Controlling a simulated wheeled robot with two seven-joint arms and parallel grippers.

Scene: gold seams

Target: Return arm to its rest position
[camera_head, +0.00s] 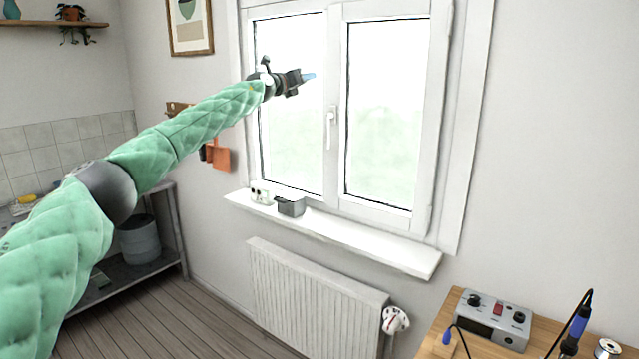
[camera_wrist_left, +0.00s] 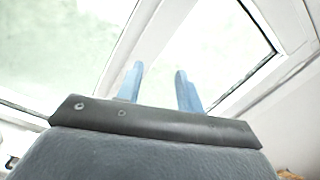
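My left arm (camera_head: 180,137), in a green quilted sleeve, reaches from the lower left up toward the window. Its gripper (camera_head: 309,76) is raised in front of the left window pane, above the sill. In the left wrist view the two blue fingers (camera_wrist_left: 160,88) stand apart with nothing between them, so the gripper is open and empty. The window glass and white frame lie beyond the fingers. My right gripper does not show in either view.
A white sill (camera_head: 350,236) holds a dark grey box (camera_head: 291,206) and a small white object (camera_head: 261,192). A radiator (camera_head: 310,293) is below. A wooden table (camera_head: 440,345) at lower right bears a grey soldering station (camera_head: 490,318). A metal shelf (camera_head: 170,235) stands left.

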